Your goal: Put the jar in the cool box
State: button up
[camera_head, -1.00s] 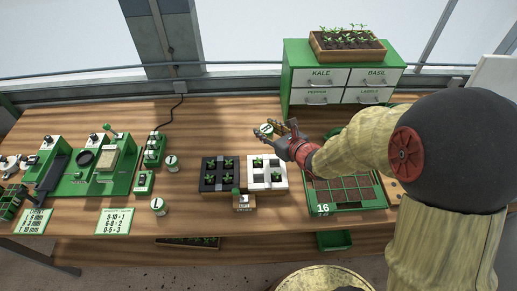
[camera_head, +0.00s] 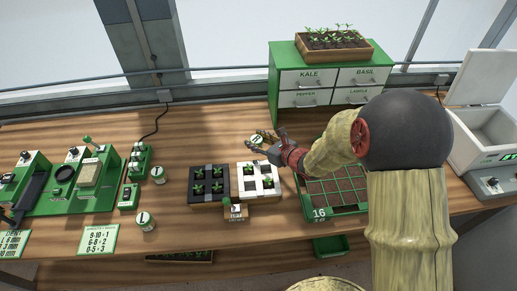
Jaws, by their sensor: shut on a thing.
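A small jar (camera_head: 256,139) with a pale lid is held between the fingers of my gripper (camera_head: 262,142), which is shut on it. My gripper is over the bench, just behind the white seedling tray (camera_head: 247,188) and in front of the green drawer cabinet. Its fingers cover part of the jar. I cannot tell whether the jar is clear of the bench. The white cool box (camera_head: 493,125) stands at the right edge with its lid (camera_head: 483,78) raised. It is partly cut off, and my gripper is well to its left.
Similar jars stand at the left, one (camera_head: 158,175) behind another (camera_head: 146,221). A black seedling tray (camera_head: 196,186) adjoins the white one. The green cabinet (camera_head: 274,80) is behind. A green gridded tray (camera_head: 335,211) lies right of my gripper, towards the cool box.

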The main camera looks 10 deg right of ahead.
aim_at(259, 141)
jog(key=w+f, duration=0.1)
jog(key=w+d+f, duration=0.1)
jog(key=f, duration=0.1)
jog(key=shift+w+d+f+b, duration=0.15)
jog(key=shift+w+f+b, duration=0.1)
jog(key=shift+b, duration=0.15)
jog(key=shift+f+b, duration=0.55)
jog(key=shift+f, duration=0.75)
jog(key=shift+f, duration=0.2)
jog(key=o, duration=1.2)
jog(key=shift+c, duration=0.2)
jog(key=shift+r, duration=0.1)
